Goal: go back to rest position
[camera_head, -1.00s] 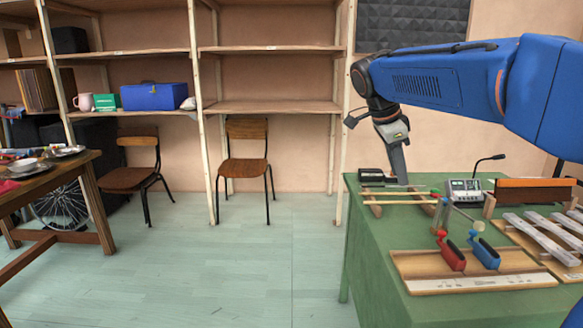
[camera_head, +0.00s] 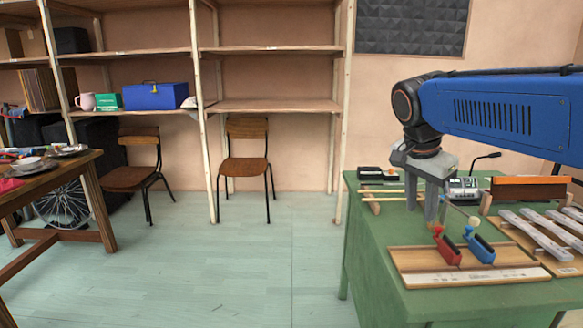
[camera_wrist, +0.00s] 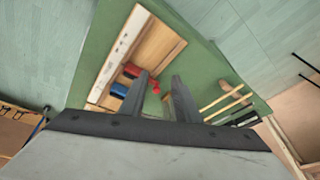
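My gripper (camera_head: 432,218) hangs from my blue arm over the green table (camera_head: 377,255), pointing down. In the wrist view its two fingers (camera_wrist: 160,80) stand apart with nothing held between them; the gripper is open. Beyond the gap lies green tabletop and a small red end of a thing on the table. In the head view the fingers are just behind the wooden board (camera_head: 420,262) that bears a red-handled piece (camera_head: 446,247) and a blue-handled piece (camera_head: 479,248). I cannot tell the fingers' exact height above the table.
Light wooden sticks (camera_wrist: 222,100) lie on a rest beside the gripper. A black box (camera_head: 377,173), a grey console (camera_head: 463,188), an orange-brown block (camera_head: 528,190) and metal bars (camera_head: 535,235) stand on the table. Shelves (camera_head: 270,105) line the back wall.

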